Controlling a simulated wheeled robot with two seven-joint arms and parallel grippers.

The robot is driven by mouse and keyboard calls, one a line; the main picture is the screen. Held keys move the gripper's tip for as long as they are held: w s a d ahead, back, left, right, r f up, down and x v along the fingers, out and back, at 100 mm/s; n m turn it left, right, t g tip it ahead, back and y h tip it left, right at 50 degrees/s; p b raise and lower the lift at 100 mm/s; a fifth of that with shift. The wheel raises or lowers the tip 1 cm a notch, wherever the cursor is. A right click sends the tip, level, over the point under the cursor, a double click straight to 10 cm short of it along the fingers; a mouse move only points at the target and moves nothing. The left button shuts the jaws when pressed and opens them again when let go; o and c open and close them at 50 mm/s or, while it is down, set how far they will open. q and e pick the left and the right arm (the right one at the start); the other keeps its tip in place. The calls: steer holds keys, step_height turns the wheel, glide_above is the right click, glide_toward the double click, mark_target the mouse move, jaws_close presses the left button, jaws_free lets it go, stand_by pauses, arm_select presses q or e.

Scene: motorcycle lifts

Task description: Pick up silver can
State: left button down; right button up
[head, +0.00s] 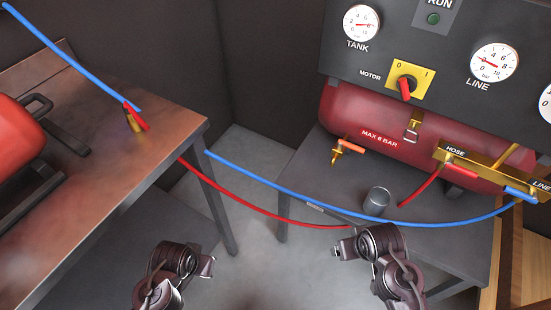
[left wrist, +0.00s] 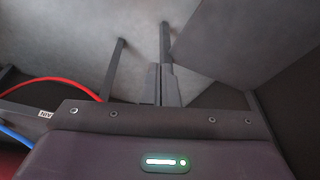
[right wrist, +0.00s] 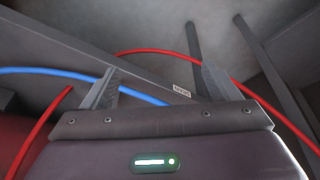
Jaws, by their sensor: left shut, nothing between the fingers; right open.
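The silver can (head: 377,200) stands upright on the grey table below the red tank. The blue hose passes close by its lower part. My right gripper (head: 342,243) is below and left of the can in the head view, apart from it. In the right wrist view its two fingers (right wrist: 158,88) are spread with nothing held between them. My left gripper (head: 208,262) is at the lower left, well away from the can. In the left wrist view its fingers (left wrist: 165,85) are shut and empty. I cannot make out the can in either wrist view.
The red tank (head: 380,120) lies behind the can, under a panel with gauges (head: 493,62). A brass tap (head: 340,150) sticks out at its left. The blue hose (head: 300,195) and red hose (head: 235,204) hang across the gap from the brown workbench (head: 85,105).

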steer(key=w+d+r+b, duration=0.2)
steer(key=m+t+h+b, duration=0.1)
steer(key=m+t, duration=0.2)
glide_toward(373, 199)
steer(key=shift+s+d+r, duration=0.1)
steer(key=shift+s+r, duration=0.15)
steer(key=shift+r, duration=0.6)
arm_select(q)
steer(key=s+a+f+g, duration=0.1)
steer(key=s+f, duration=0.3)
steer(key=f, duration=0.9)
steer(key=s+f, duration=0.5)
steer(key=f, duration=0.9)
arm_select(e)
steer(key=b+x, duration=0.2)
steer(key=x, duration=0.5)
steer(key=shift+s, duration=0.15)
steer(key=shift+w+f, duration=0.3)
steer(key=shift+f, duration=0.2)
arm_select(q)
step_height(373, 199, up, 5)
steer(key=w+d, duration=0.1)
steer(key=w, duration=0.1)
steer(key=shift+w+d+r+m, duration=0.15)
steer(key=shift+w+d+m, duration=0.15)
steer(key=shift+w+d, duration=0.1)
arm_select(e)
steer(key=c, duration=1.1)
